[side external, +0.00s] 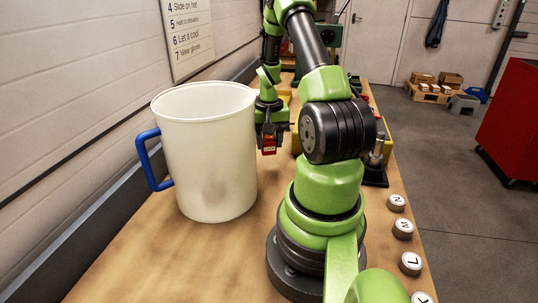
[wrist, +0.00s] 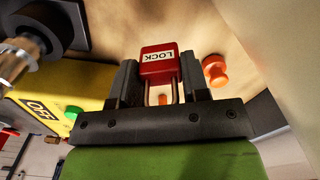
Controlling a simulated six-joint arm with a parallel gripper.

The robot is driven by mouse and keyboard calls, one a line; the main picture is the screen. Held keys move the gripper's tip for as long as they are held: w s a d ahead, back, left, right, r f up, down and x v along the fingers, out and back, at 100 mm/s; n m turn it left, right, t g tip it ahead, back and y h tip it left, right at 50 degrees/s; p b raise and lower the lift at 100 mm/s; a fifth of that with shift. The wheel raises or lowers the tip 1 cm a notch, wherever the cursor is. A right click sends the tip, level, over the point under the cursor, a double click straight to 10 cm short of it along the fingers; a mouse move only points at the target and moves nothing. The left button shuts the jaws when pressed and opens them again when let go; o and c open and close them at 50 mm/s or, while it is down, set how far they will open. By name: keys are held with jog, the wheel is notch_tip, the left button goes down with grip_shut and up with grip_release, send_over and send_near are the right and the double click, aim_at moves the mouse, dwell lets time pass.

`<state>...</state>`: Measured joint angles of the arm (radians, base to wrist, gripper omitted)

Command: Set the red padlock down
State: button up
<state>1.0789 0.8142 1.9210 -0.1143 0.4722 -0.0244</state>
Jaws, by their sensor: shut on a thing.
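The red padlock (wrist: 159,62) has a white label reading LOCK and a metal shackle. It is between the two dark fingers of my gripper (wrist: 158,85) in the wrist view. In the side external view the padlock (side external: 269,145) hangs below my gripper (side external: 270,130), just right of the large white jug. My gripper is shut on the padlock. The gap between the padlock and the bench is hard to judge.
A large white jug (side external: 210,160) with a blue handle stands left of my gripper. A yellow box (wrist: 75,92) with an OFF label and an orange knob-shaped piece (wrist: 214,72) are near the padlock. Several round lettered caps (side external: 403,228) line the right edge of the wooden bench (side external: 190,262).

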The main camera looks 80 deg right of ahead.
aim_at(269, 154)
jog(key=shift+f, duration=2.3)
jog(key=shift+f, duration=0.15)
jog(key=o, duration=1)
jog(key=shift+c, duration=0.2)
notch_tip(269, 154, up, 12)
jog(key=shift+r, duration=0.2)
